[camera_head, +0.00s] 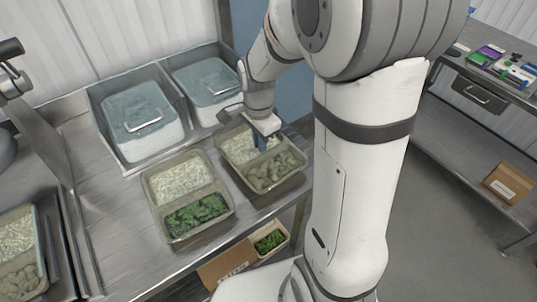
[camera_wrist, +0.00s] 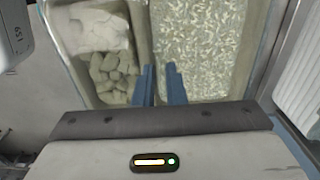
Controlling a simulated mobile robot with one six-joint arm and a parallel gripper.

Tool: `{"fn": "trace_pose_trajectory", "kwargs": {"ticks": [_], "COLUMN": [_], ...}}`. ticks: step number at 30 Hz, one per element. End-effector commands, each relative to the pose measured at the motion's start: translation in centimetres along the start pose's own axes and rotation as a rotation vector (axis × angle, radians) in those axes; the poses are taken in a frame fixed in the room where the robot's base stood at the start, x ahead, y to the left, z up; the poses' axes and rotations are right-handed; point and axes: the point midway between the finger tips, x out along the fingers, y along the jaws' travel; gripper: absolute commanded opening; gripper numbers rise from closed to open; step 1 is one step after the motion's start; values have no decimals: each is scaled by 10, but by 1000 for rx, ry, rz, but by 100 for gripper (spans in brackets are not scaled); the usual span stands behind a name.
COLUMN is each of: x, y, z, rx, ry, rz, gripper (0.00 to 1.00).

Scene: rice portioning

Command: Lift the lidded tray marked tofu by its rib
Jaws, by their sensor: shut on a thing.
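A two-compartment tray (camera_head: 238,177) with rice on one side and pale greenish lumps on the other sits at the front edge of the steel counter. In the wrist view its dividing rib (camera_wrist: 142,30) runs between the lumps and the rice. My gripper (camera_head: 262,141) is down over the middle of this tray. In the wrist view its blue fingers (camera_wrist: 160,74) are close together at the rib, shut on it; a narrow gap shows between them. No tofu marking is readable. I cannot tell if the tray is clear of the counter.
A second tray (camera_head: 160,225) of rice and greens stands just left. Two steel bins (camera_head: 100,112) with clear lids stand behind. Another rice tray (camera_head: 40,235) is at far left. A cardboard box (camera_head: 222,268) with greens is below the counter.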

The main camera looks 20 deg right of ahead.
Motion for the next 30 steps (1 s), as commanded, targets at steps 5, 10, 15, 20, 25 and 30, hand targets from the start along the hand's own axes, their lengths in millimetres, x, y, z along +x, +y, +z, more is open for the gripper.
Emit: {"fn": "trace_pose_trajectory", "kwargs": {"ticks": [5, 10, 15, 20, 25, 30], "x": [-4, -13, -21, -29, -37, -45], "y": [0, 0, 0, 0, 0, 0], "z": [0, 0, 0, 0, 0, 0], "rx": [0, 0, 0, 0, 0, 0], "ry": [1, 1, 1, 0, 0, 1], "rz": [-2, -2, -2, -1, -1, -2], "gripper": [0, 0, 0, 0, 0, 0]}}
